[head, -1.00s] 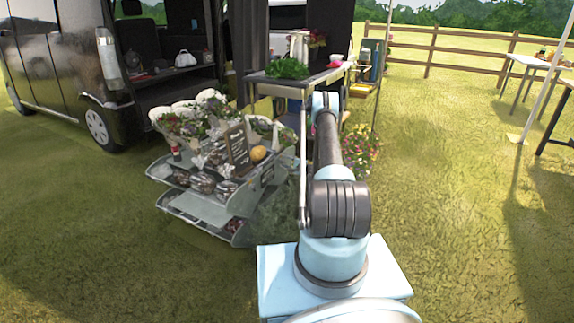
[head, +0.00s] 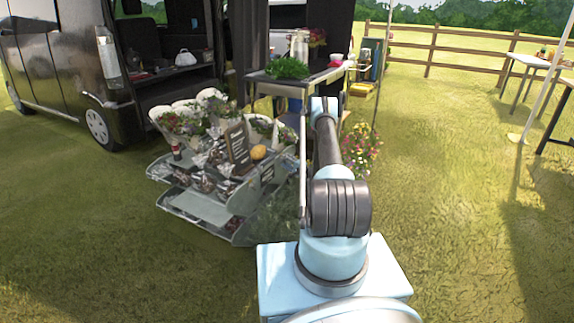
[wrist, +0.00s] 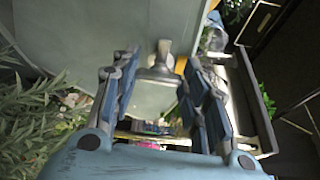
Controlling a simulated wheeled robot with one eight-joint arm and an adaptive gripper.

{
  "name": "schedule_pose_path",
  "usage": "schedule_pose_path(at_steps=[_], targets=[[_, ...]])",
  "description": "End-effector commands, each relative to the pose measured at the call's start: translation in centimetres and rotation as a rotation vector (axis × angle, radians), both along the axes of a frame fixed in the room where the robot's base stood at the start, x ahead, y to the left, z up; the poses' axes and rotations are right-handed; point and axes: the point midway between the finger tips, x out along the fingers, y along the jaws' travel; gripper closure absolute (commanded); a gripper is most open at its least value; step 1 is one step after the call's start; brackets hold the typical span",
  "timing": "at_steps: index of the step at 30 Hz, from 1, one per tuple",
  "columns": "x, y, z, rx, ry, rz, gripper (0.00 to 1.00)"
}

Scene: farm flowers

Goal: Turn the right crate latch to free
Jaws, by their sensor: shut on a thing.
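In the wrist view, my gripper (wrist: 160,68) has its two blue-padded fingers on either side of a small grey metal latch (wrist: 161,66). It is shut on the latch. The latch is fixed against a pale grey-green panel (wrist: 85,30), which I take to be the crate's wall. The fingers partly hide the panel near the latch, and I cannot tell the latch's exact angle. In the head view, my arm hides the gripper and the latch.
In the wrist view, green foliage (wrist: 35,115) lies at the left and a dark-edged tray (wrist: 243,95) at the right. In the head view, a flower display stand (head: 205,207) is left of my arm, with a potting table (head: 262,78) behind.

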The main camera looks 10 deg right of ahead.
Motion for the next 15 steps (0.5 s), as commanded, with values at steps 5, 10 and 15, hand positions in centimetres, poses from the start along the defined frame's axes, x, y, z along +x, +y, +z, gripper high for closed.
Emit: schedule_pose_path(at_steps=[5,10,15], targets=[[-0.06,0.33,-0.18,-0.004,0.001,0.006,0.38],[-0.02,0.18,-0.09,-0.002,0.001,0.003,0.38],[-0.01,0.12,0.05,-0.001,0.000,0.002,0.38]])
